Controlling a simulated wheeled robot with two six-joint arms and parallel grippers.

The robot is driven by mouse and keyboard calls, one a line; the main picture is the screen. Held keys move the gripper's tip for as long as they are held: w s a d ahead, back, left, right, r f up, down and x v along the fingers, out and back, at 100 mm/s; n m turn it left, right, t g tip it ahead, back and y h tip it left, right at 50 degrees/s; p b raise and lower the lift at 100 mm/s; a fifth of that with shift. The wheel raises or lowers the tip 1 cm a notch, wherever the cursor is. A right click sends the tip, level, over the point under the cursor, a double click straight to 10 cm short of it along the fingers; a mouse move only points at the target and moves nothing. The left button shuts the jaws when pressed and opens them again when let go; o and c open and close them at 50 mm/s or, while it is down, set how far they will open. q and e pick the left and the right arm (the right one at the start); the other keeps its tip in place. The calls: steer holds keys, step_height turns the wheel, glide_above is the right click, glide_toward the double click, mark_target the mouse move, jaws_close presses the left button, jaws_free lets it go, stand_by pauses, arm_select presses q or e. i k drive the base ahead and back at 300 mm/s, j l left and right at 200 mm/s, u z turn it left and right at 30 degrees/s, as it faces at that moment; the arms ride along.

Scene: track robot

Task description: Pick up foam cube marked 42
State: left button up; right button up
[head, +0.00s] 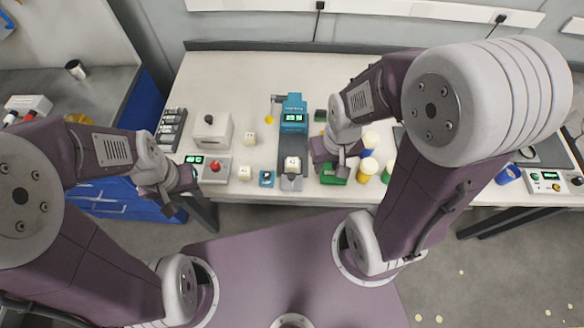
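Several small pale foam cubes are on the white bench. One cube (292,163) sits on the front platform of a teal device (292,118) with a green display. Another cube (250,138) lies left of the device, and a third cube (244,173) lies near the front edge. Their marks are too small to read, so I cannot tell which is 42. My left gripper (181,203) hangs at the bench's front edge, left of the cubes, apart from them. My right gripper (328,170) is just right of the device, near a green object (335,178). Its fingers are partly hidden.
A control box (215,168) with a red button and a pale box (212,131) stand left. A small blue item (266,179) lies at the front edge. Yellow-and-white containers (368,168) stand right of my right gripper. Free bench surface lies at the back left.

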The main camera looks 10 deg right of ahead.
mark_target(292, 163)
steer(key=j+z, duration=0.35)
steer(key=j, duration=0.5)
steer(key=j+z, duration=0.35)
steer(key=j, duration=0.45)
steer(key=k, duration=0.05)
